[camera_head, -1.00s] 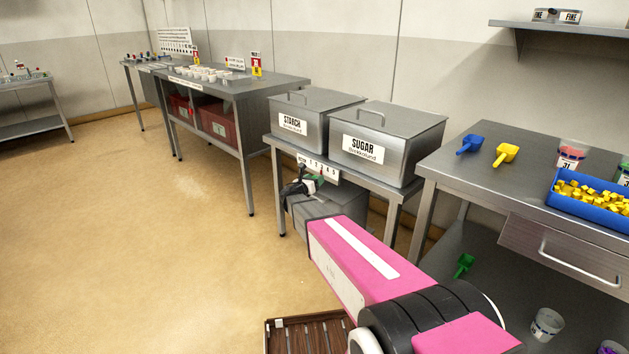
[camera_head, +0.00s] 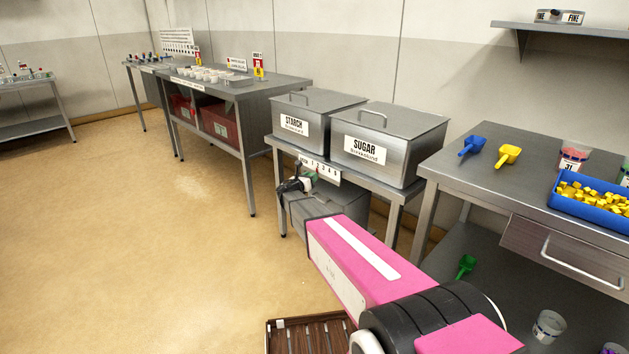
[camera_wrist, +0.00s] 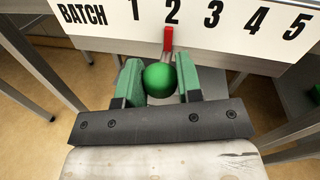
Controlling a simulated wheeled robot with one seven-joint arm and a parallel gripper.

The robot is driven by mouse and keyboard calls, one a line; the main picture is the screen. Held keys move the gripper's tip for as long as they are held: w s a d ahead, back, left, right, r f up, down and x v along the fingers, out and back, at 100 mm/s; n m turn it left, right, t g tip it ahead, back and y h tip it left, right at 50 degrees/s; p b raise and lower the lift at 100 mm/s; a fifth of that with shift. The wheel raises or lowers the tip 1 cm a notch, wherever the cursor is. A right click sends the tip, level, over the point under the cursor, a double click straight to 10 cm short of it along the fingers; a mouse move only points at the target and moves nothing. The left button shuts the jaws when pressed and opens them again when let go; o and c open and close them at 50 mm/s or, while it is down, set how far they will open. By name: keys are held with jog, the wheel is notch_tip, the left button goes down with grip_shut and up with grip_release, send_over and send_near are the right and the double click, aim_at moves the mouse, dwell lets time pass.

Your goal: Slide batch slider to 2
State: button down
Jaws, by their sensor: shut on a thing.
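The batch slider's scale is a white plate (camera_wrist: 215,22) marked BATCH and 1 to 5, on the front edge of the table with the bins. It also shows in the head view (camera_head: 319,168). A red pointer (camera_wrist: 168,38) stands just under the 2. The slider's green round knob (camera_wrist: 160,79) is below the pointer. My gripper (camera_wrist: 160,82) is shut on the green knob, with a green finger on each side of it. In the head view my gripper (camera_head: 297,184) is small and dark at the plate, and the knob is hard to make out.
The STARCH bin (camera_head: 293,124) and SUGAR bin (camera_head: 364,149) stand on the table above the scale. A table leg (camera_head: 280,190) is left of my gripper. The floor to the left is clear.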

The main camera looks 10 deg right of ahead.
jog(key=c, duration=0.8)
grip_release()
jog(key=shift+s, duration=0.15)
jog(key=v, duration=1)
jog(key=shift+s+a, duration=0.25)
